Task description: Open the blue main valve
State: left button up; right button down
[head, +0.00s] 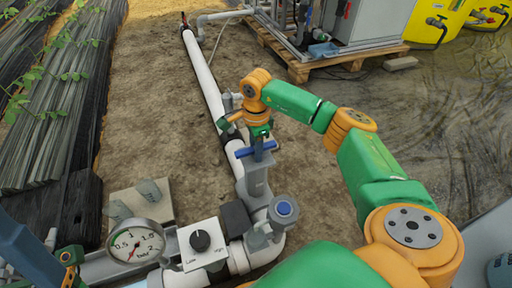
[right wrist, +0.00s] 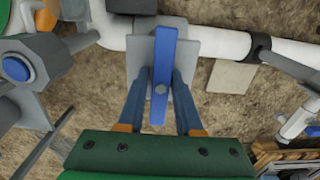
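The blue main valve has a long blue lever handle (right wrist: 162,70) on a grey body (right wrist: 140,58), and the lever lies across the white pipe line. In the head view the handle (head: 268,146) sits on the upright grey valve body (head: 256,182). My right gripper (right wrist: 162,72) is over the valve, with one dark blue finger on each side of the lever. The fingertips lie close along the lever's edges and appear shut on it. At the lower left of the head view, only a small part of my left arm shows; its fingertips are not clear.
A round pressure gauge (head: 136,242) and a black Low/High knob (head: 200,240) stand left of the valve. A grey fitting with a round blue cap (head: 284,208) is close on its right. A cabinet on a pallet (head: 330,62) and yellow tanks (head: 416,18) stand behind.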

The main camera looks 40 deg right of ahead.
jog(key=c, duration=0.6)
grip_release()
jog(key=shift+f, duration=0.15)
jog(key=shift+o, duration=0.2)
jog(key=shift+s+f, duration=0.1)
